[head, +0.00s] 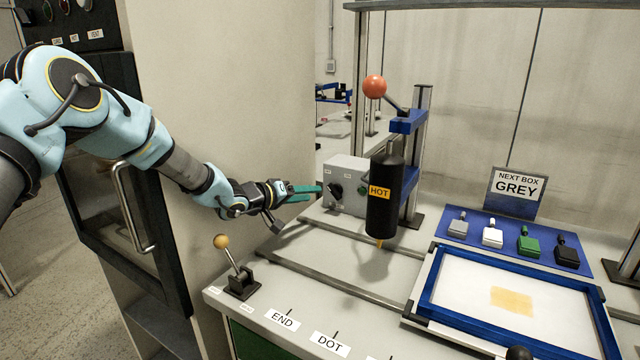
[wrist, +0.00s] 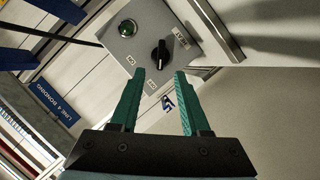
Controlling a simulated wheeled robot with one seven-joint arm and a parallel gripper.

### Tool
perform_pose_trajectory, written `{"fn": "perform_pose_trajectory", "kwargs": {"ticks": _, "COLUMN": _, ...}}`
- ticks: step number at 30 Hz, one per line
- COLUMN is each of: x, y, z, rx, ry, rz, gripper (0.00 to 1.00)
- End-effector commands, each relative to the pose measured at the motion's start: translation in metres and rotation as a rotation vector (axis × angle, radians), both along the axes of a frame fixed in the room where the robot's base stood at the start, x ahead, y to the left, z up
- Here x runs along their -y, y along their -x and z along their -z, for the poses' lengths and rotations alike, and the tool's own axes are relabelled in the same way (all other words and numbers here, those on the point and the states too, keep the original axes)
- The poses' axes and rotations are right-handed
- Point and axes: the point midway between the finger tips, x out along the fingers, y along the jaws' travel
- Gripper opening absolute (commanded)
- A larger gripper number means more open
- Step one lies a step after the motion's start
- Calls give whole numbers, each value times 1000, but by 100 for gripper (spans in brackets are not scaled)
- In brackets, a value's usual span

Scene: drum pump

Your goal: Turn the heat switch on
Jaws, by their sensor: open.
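The grey control box (head: 347,182) stands at the back of the bench, behind the black cylinder. My gripper (head: 319,190) reaches in from the left, level with the knob. Its green fingers are apart and empty in the wrist view (wrist: 160,76). The knob appears between the finger lines, and I see no contact.
The black cylinder marked HOT (head: 383,205) hangs right of the box under a red-ball lever (head: 375,87). A yellow-ball lever (head: 221,242) stands at the bench's front left. A blue-framed tray (head: 428,285) and a blue mat (head: 492,241) with several small boxes lie right.

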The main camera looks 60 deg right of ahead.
Motion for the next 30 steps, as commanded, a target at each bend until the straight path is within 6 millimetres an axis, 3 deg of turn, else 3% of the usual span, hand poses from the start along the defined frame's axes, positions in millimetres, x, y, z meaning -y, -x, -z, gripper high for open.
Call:
{"fn": "perform_pose_trajectory", "kwargs": {"ticks": 5, "x": 9, "y": 4, "z": 1, "rx": -2, "ry": 2, "rz": 3, "gripper": 46}}
{"fn": "perform_pose_trajectory", "kwargs": {"ticks": 18, "x": 63, "y": 19, "z": 17, "rx": 0, "ry": 1, "rz": 2, "gripper": 46}}
{"fn": "perform_pose_trajectory", "kwargs": {"ticks": 30, "x": 70, "y": 20, "z": 20, "rx": 0, "ry": 1, "rz": 1, "gripper": 46}}
